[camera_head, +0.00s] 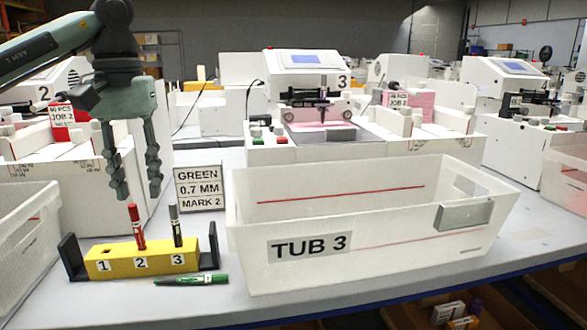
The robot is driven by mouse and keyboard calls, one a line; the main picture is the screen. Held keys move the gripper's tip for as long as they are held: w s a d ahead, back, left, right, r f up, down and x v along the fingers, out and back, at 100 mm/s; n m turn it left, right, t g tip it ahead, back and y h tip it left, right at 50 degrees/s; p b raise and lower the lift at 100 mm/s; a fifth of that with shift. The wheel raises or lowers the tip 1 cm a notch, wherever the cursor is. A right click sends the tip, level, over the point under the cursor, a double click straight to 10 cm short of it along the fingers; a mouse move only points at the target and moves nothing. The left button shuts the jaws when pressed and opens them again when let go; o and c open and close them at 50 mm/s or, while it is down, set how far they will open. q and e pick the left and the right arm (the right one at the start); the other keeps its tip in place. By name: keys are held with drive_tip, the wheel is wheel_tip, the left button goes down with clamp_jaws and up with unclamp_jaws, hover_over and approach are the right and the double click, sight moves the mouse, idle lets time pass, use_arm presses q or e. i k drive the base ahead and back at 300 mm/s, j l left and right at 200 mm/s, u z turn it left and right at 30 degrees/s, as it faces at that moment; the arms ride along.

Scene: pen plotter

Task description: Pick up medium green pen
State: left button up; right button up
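A green pen (190,280) lies flat on the table in front of a yellow pen holder (112,265). The holder has slots marked 1, 2 and 3. A red pen (136,227) stands upright at slot 2 and a dark pen (176,227) at slot 3; no pen stands at slot 1. My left gripper (138,192) points down, open and empty, above and behind the holder. Its fingers are apart from the pens. My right gripper is not in view.
A white sign (199,188) reads "GREEN 0.7 MM MARK 2". A large translucent bin labelled TUB 3 (395,260) stands right of the pen. Plotter 3 (305,75) is behind it. Another bin (25,240) stands at left. Bare table (185,308) lies in front of the pen.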

sight(207, 279)
drive_tip(key=k, duration=0.9)
